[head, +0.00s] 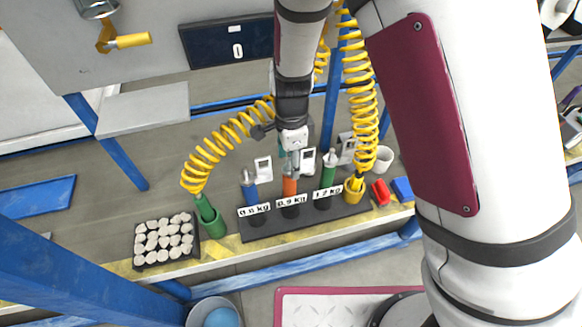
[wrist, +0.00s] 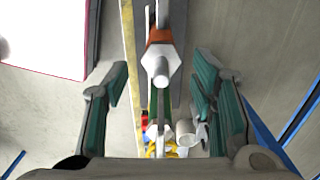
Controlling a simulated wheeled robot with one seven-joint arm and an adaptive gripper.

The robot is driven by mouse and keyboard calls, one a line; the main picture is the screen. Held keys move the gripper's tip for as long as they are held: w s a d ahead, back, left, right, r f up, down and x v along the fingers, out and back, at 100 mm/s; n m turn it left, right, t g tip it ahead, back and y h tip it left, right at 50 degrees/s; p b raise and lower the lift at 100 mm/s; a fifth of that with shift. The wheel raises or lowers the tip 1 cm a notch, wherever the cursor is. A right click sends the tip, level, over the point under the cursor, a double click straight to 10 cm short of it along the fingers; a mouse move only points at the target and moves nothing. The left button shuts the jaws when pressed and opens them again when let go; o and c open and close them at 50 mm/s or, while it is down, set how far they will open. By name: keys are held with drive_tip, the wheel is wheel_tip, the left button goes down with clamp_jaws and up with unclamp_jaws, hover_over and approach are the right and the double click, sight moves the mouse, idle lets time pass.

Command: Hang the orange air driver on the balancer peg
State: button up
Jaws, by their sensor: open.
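The orange air driver (head: 289,187) stands upright in the middle of a dark rack, behind a label that reads 0.9 kg. My gripper (head: 291,152) is just above it, pointing down. In the wrist view the driver's orange body and grey hexagonal top (wrist: 161,64) show between my open, green-padded fingers, with a gap on each side. No contact shows. A yellow peg (head: 131,41) on an ochre hook sits below a round metal body at the upper left, apparently the balancer peg; it is empty. The driver's lower end is hidden by the rack and label.
A blue driver (head: 250,190) and a green driver (head: 328,178) stand on either side. Yellow coiled hoses (head: 361,95) hang close to my arm. A black tray of grey pieces (head: 138,266) lies left, and a white mug (head: 383,158) right. Blue posts frame the bench.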

wheel_tip(320, 180, up, 9)
drive_tip(key=shift+r+p, duration=0.15)
drive_tip(key=shift+p, duration=0.45)
